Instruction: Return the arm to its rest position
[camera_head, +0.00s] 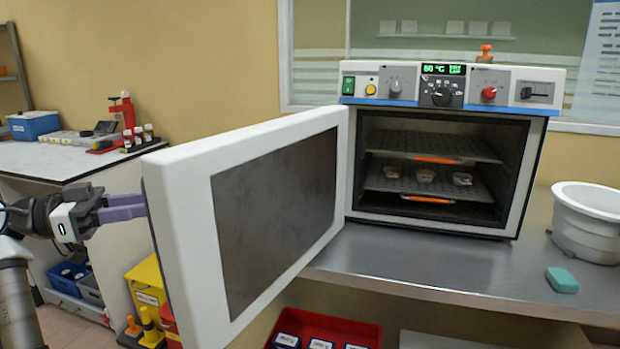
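My gripper (128,207) is at the left of the view, beside the outer edge of the oven door (172,210). Its purple fingers point right, and their tips meet or pass behind the door's edge in the picture. The tips are hidden or too close to the door to show whether they are open, shut or touching it. My arm reaches in from the left edge. The oven (530,160) stands on the bench with its door swung wide open to the left.
A white tub (588,228) and a green block (562,280) are on the steel bench (420,262). A red crate (350,328) is below. A yellow box (147,285) stands behind the door, near the left bench (40,158).

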